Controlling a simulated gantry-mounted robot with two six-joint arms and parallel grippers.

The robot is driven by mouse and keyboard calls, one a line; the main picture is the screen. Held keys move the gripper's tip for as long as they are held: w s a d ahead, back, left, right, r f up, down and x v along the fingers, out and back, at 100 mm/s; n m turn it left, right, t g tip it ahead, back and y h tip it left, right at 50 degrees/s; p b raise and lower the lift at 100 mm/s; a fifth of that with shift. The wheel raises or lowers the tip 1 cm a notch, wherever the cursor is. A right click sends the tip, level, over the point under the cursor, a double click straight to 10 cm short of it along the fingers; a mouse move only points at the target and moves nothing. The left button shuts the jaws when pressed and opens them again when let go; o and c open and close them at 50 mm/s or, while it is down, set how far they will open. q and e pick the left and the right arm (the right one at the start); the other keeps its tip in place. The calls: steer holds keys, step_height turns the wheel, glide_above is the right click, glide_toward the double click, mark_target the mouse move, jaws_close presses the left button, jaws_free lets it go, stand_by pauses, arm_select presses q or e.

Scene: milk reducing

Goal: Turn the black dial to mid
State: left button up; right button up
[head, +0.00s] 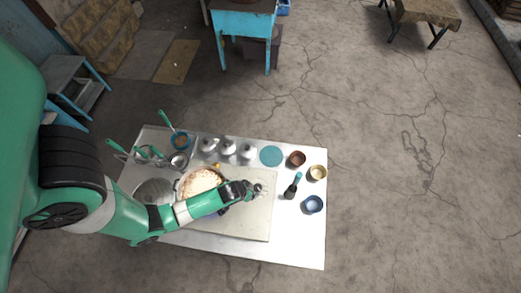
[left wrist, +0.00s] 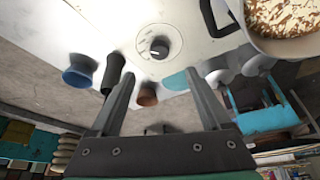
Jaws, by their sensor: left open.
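The black dial (left wrist: 159,47) is a round knob with a pale mark, set in a white marked disc on the light board in the left wrist view. The mark's setting cannot be read. In the head view the dial is largely hidden by the gripper. My left gripper (head: 252,189) is over the right part of the board. In the left wrist view the left gripper (left wrist: 160,76) has its two fingers wide apart and nothing between them. The dial appears beyond the fingertips, between their lines, and apart from them. My right gripper is not in view.
A pan of food (head: 200,180) stands left of the gripper. Right of it are a dark bottle (head: 292,190), a blue bowl (head: 313,204), a brown pot (head: 297,158) and a tan cup (head: 318,173). Silver jars and a teal disc (head: 271,156) line the back. The board's front is clear.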

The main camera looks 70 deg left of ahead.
mark_target(257, 188)
arm_select(q)
steer(key=b+x, duration=0.5)
steer(key=x, duration=0.6)
steer(key=shift+w+a+f+b, duration=0.1)
steer(key=shift+a+f+b, duration=0.05)
steer(key=shift+f+b, duration=0.15)
steer(key=shift+r, duration=0.1)
steer(key=shift+c, duration=0.3)
jaws_close()
